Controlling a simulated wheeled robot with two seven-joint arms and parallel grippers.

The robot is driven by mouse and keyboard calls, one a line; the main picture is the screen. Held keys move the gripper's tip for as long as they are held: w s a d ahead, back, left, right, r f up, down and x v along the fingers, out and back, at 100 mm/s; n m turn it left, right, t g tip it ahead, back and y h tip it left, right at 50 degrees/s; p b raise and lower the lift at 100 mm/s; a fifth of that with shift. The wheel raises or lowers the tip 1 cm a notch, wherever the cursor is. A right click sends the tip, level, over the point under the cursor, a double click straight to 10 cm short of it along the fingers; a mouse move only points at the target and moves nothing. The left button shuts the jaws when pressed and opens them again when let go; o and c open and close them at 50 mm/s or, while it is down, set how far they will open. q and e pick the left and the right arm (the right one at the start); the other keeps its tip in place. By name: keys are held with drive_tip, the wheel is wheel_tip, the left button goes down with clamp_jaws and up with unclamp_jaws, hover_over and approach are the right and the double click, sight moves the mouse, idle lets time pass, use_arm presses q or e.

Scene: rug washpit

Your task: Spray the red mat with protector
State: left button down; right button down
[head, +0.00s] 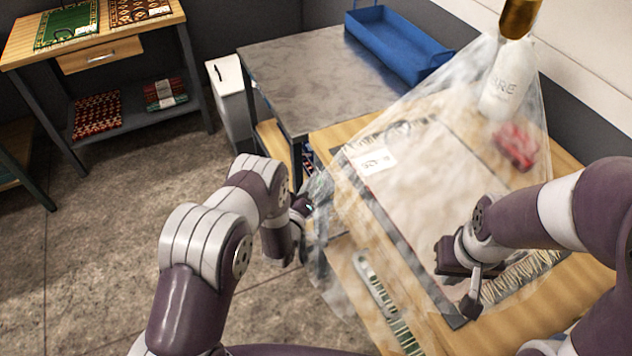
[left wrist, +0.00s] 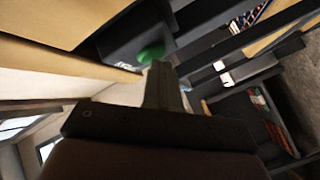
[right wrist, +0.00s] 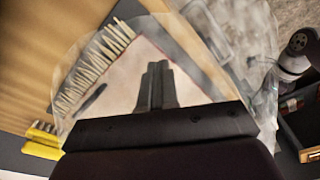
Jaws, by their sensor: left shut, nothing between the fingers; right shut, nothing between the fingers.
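A fringed mat (head: 425,190) with a grey border and a pale, faintly pinkish middle lies on the wooden worktable. A clear film covers it, so its true colour is hard to tell. It also shows in the right wrist view (right wrist: 125,80). A white bottle (head: 503,85) with a gold-brown top stands at the table's far end behind the film. My right gripper (head: 470,296) is shut and empty over the mat's near end; its fingers show in its wrist view (right wrist: 157,86). My left gripper (head: 302,208) is shut and empty beside the table's left edge, near the film.
A red crumpled thing (head: 515,146) lies near the bottle under the film. A slim brush-like tool (head: 375,285) lies at the table's left. A grey side table (head: 325,75) holds a blue tray (head: 400,42). A shelf unit (head: 110,50) bears folded rugs. Floor at left is clear.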

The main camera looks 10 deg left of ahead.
use_arm(q)
drive_tip(key=shift+s+a, duration=0.55)
drive_tip(key=shift+a, duration=0.25)
use_arm(e)
drive_tip(key=shift+r, duration=0.2)
drive_tip(key=shift+r+p, duration=0.45)
drive_tip(key=shift+p, duration=0.2)
use_arm(q)
drive_tip(key=s+a, duration=0.2)
drive_tip(key=a, duration=0.2)
drive_tip(key=shift+s+a, duration=0.1)
drive_tip(key=shift+s, duration=0.3)
